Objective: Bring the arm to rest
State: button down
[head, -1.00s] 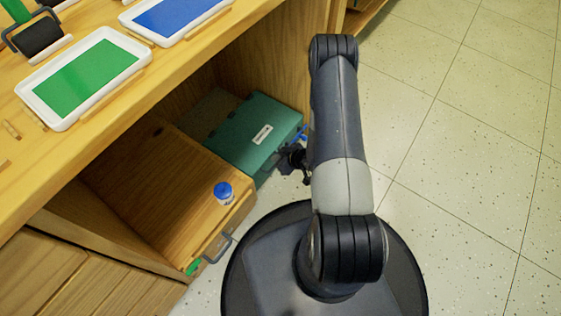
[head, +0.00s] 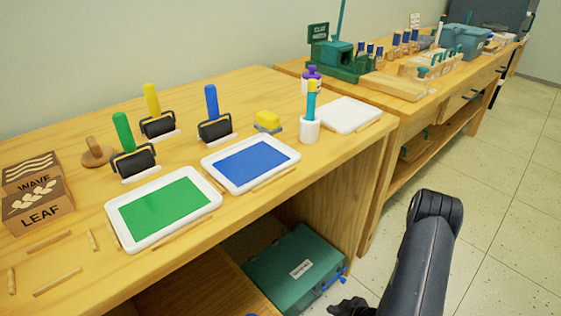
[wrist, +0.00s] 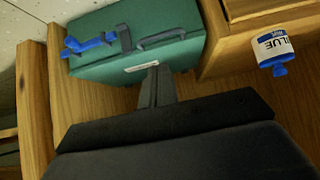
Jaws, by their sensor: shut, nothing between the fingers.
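My gripper (head: 350,307) shows only in part at the bottom edge of the head view, below my dark arm link and close to the green case's front corner. In the wrist view my gripper (wrist: 157,82) is shut and empty, its thin fingers pointing towards the green case (wrist: 150,40). The fingertips overlap the case's lower edge in the picture; I cannot tell whether they touch it. The case also shows in the head view (head: 290,270), on the floor under the table, with a blue latch at its corner.
The table above holds a green tray (head: 212,203), a blue tray (head: 293,158), rollers and stamps. A second bench (head: 390,190) stands behind. Open floor (head: 515,230) lies to the right.

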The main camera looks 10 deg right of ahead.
jog(key=b, duration=0.3)
send_over(309, 303)
jog(key=s+d, duration=0.1)
jog(key=s, duration=0.1)
notch_tip(309, 303, down, 4)
jog(key=shift+w+f+b, duration=0.2)
jog(key=shift+f+b, duration=1.15)
jog(key=shift+f, duration=0.95)
jog(key=shift+d, duration=0.1)
